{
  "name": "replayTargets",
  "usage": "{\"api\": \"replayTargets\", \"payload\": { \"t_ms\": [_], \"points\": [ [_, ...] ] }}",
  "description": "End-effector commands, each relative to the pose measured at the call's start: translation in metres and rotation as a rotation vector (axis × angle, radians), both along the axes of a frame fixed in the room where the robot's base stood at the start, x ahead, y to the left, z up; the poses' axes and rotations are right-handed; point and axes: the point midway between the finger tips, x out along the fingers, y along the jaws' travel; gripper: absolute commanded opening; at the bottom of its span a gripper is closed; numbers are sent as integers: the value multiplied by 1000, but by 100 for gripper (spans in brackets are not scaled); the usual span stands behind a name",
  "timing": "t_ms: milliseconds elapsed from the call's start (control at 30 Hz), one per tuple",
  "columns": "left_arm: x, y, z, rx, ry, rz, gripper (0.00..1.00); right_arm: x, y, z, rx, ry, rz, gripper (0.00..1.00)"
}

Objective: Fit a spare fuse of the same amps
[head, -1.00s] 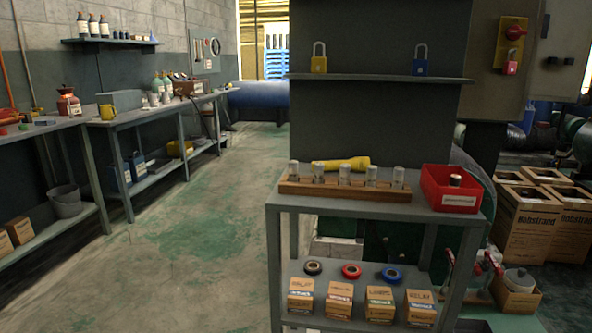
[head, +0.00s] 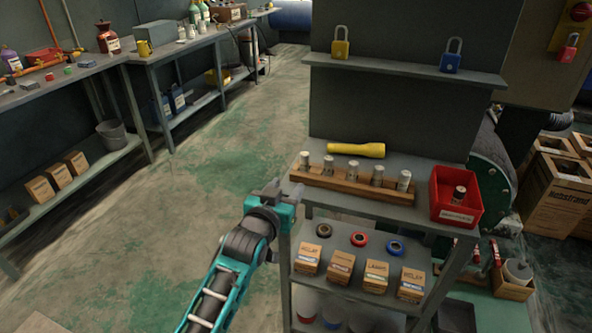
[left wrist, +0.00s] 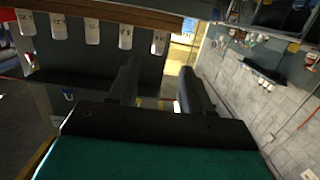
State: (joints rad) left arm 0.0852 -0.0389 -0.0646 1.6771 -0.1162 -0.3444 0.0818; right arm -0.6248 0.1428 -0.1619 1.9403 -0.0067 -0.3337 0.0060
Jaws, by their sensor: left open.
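Several pale cylindrical fuses stand upright in a wooden rack (head: 331,189) on the top of a grey shelf cart. The middle fuse (head: 353,168) and the rightmost fuse (head: 404,180) are among them. The fuses show inverted along the top of the left wrist view (left wrist: 92,31), with labels too small to read surely. My right gripper is not in view.
A yellow flashlight (head: 356,150) lies behind the rack. Tape rolls (head: 359,239) and small cartons (head: 341,266) fill the lower shelf. A ledge (head: 400,68) with yellow and blue padlocks is above. The floor (head: 200,200) to the left is clear.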

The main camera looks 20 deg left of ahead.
Motion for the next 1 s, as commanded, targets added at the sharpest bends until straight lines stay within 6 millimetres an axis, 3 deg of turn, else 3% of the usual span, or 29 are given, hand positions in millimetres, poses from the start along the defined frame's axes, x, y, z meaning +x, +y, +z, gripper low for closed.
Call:
{"api": "replayTargets", "payload": {
  "t_ms": [333, 600, 1000],
  "points": [
    [69, -3, -8, 1, -4, -2, 49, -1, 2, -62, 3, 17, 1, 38],
    [109, -4, -3, 0, 0, -1, 49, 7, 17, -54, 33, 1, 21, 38],
    [118, -5, -1, 0, 1, -1, 49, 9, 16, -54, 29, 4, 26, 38]
  ]
}}
